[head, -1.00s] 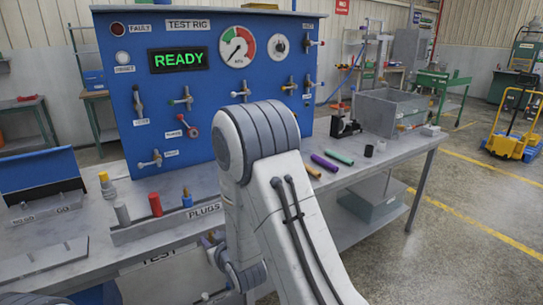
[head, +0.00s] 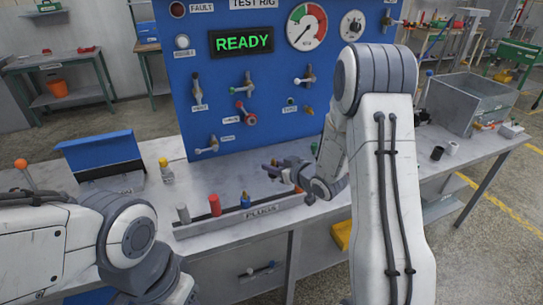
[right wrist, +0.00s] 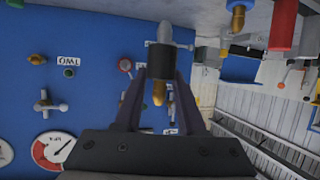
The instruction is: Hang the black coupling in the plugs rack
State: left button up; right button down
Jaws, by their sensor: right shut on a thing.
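The plugs rack (head: 240,222) is a low grey rail labelled PLUGS on the bench. It carries a grey plug (head: 183,213), a red plug (head: 214,204) and a blue plug with a brass top (head: 245,200). My right gripper (head: 270,169) is over the bench, behind the rack's right part. In the right wrist view its fingers (right wrist: 163,75) are shut on the black coupling (right wrist: 171,54), with a grey end beyond it and a brass tip towards the palm. The coupling is too small to make out in the head view. My left gripper is outside the views.
The blue test rig panel (head: 270,75), with valves, a gauge and a READY display, stands close behind the gripper. A blue bin (head: 100,155) and a yellow-capped bottle (head: 166,172) are at the left. A grey box (head: 465,105) stands at the right.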

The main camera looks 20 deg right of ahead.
jog(key=shift+d, duration=0.2)
jog(key=shift+s+f+h+b, duration=0.1)
jog(key=shift+h+b, duration=0.25)
jog(key=shift+h, duration=0.05)
jog(key=shift+f+m+b, duration=0.25)
jog(key=shift+m+b, duration=0.05)
notch_tip(320, 180, down, 5)
jog(key=b, duration=0.4)
jog(key=shift+f, duration=0.1)
jog(key=shift+b, duration=0.45)
dwell(0.9)
jog(key=shift+f+b, duration=1.7)
jog(key=shift+f, duration=0.2)
jog(key=shift+c, duration=2.1)
grip_release()
jog(key=shift+r, duration=0.1)
